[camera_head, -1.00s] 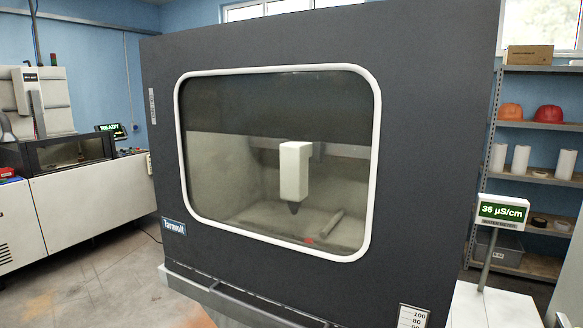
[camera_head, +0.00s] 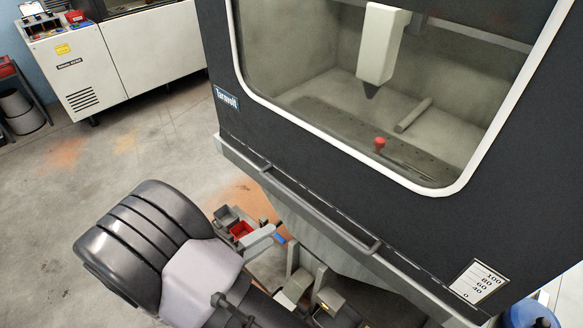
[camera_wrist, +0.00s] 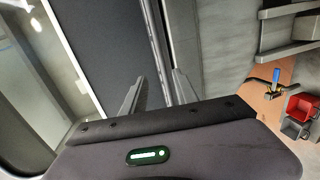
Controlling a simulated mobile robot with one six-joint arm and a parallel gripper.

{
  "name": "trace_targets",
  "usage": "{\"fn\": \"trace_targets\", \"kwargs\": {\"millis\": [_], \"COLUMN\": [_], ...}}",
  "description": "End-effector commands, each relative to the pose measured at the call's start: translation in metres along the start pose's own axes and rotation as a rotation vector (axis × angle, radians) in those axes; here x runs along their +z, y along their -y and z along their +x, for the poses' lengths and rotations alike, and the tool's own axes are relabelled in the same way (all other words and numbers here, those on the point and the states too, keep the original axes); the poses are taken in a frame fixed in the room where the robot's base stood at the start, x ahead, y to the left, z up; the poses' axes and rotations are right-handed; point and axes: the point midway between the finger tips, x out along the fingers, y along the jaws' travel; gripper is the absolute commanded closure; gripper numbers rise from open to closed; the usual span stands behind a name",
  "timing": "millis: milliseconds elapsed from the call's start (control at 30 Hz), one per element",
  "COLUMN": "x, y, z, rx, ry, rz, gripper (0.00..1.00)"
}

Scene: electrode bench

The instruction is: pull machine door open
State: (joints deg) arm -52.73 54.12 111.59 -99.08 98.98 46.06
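The machine door (camera_head: 400,215) is a dark grey panel with a white-framed window and looks closed in the head view. A long grey rail, seemingly the handle (camera_head: 320,210), runs along its lower edge. In the wrist view the door panel (camera_wrist: 95,45) fills the left side. A dark bar (camera_wrist: 158,40) along the panel's edge runs down between my fingers in the picture. My gripper (camera_wrist: 158,94) is open, its two fingers apart. I cannot tell whether the bar lies between them in depth or beyond them. In the head view my arm hides part of the area below the door.
A red bin (camera_head: 241,229) and a blue-handled item (camera_head: 280,238) lie low beside the machine. A white cabinet (camera_head: 90,80) stands at the back left. The floor (camera_head: 90,165) between is clear. A blue round object (camera_head: 530,314) is at the lower right.

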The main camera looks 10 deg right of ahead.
Motion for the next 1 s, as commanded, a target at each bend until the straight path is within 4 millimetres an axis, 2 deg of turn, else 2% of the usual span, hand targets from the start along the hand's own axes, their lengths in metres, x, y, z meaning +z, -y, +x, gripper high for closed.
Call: {"fn": "trace_targets", "kwargs": {"millis": [67,167,500,633,800,1000], "x": [-0.005,-0.007,-0.009,-0.010,-0.011,-0.012], "y": [0.007,0.009,0.007,0.006,0.004,0.003], "z": [-0.001,0.014,0.116,0.145,0.166,0.171], "rx": [0.024,0.027,0.023,0.024,0.023,0.023], "ry": [-0.035,-0.038,-0.032,-0.034,-0.035,-0.038], "rz": [-0.006,-0.006,-0.007,-0.007,-0.008,-0.008], "gripper": [0.65,0.65,0.65,0.65,0.65,0.65]}}
